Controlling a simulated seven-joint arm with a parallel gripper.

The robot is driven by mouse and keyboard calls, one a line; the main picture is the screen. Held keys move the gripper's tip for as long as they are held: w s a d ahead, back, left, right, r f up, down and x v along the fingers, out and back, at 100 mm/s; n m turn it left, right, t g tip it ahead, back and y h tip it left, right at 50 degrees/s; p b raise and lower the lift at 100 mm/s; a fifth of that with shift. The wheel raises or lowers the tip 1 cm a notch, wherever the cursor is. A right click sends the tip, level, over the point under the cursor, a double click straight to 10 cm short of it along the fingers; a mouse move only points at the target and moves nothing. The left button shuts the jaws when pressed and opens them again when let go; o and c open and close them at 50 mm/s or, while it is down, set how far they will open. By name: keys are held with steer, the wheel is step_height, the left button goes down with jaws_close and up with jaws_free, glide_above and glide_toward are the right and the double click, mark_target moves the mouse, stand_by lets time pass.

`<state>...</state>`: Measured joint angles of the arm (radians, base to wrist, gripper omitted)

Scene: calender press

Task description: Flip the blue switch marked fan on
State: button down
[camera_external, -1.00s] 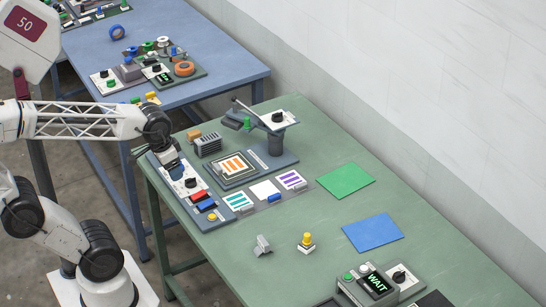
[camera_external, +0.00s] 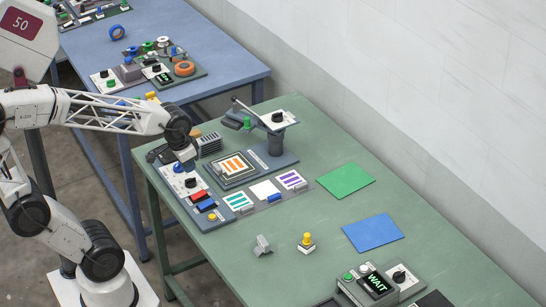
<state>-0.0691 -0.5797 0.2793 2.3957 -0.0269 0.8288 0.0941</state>
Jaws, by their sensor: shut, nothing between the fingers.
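A long control panel (camera_external: 226,215) lies along the left edge of the green table. On it are a small blue part (camera_external: 178,168) near its far end, a black knob (camera_external: 190,183), a red block (camera_external: 199,196), a blue block (camera_external: 206,205) and a yellow button (camera_external: 212,216). The lettering is too small to read, so I cannot tell which blue part is marked fan or how it is set. My gripper (camera_external: 190,165) is shut and empty over the panel's far end, close to the small blue part. I cannot tell whether they touch.
A grey ribbed block (camera_external: 209,145) stands just behind my gripper. A post with a raised white plate (camera_external: 283,118) stands to the right, beyond a framed orange-striped card (camera_external: 234,164). A display box reading WAIT (camera_external: 368,285) is at the near right.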

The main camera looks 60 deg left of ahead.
mark_target(211, 201)
steer(key=w+a+f, duration=0.2)
steer(key=w+f, duration=0.2)
steer(key=shift+w+a, duration=0.2)
steer(key=shift+w, duration=0.05)
steer(key=shift+f, duration=0.15)
steer(key=x, duration=1.3)
steer(key=shift+f, duration=0.35)
